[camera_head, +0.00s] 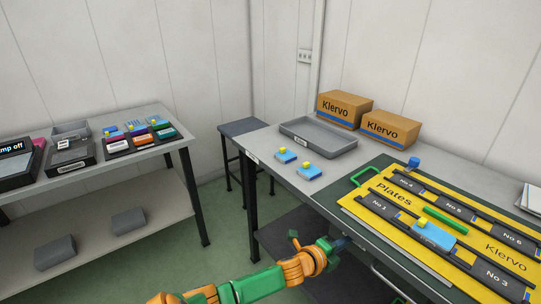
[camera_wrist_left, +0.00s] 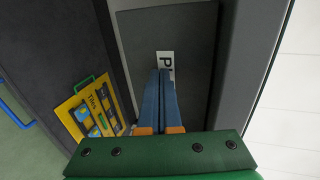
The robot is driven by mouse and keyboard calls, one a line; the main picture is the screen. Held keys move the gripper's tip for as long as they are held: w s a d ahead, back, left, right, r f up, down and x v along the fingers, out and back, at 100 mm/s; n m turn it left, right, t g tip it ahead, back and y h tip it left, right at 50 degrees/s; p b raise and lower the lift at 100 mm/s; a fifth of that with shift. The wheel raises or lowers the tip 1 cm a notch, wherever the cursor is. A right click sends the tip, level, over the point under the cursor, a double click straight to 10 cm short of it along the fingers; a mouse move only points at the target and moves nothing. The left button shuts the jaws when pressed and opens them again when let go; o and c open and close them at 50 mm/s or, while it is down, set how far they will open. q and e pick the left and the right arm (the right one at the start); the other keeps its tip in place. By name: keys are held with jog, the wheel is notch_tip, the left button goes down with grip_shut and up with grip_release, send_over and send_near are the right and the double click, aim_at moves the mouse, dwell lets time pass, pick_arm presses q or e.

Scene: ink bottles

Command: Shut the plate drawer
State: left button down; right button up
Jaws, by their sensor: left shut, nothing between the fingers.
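In the left wrist view the dark grey drawer front (camera_wrist_left: 193,40) fills the middle. It bears a white label (camera_wrist_left: 166,60) starting with "P", the rest hidden behind my fingers. My left gripper (camera_wrist_left: 166,75) is shut and empty, its blue fingertips just over the label; I cannot tell whether they touch. In the head view my left gripper (camera_head: 342,243) is at the front edge of the table, low beside the worktop. The drawer front is not clear there, and I cannot tell how far the drawer stands out. My right gripper is not in view.
A grey tray (camera_head: 318,147), blue pieces (camera_head: 309,173) and Klervo boxes (camera_head: 389,128) stand further back.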

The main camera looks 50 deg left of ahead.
pick_arm(q)
jog(key=shift+w+r, duration=0.25)
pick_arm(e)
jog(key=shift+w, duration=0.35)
pick_arm(q)
jog(key=shift+r, duration=0.25)
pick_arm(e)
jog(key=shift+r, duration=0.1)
pick_arm(q)
jog(key=shift+a+f, duration=0.1)
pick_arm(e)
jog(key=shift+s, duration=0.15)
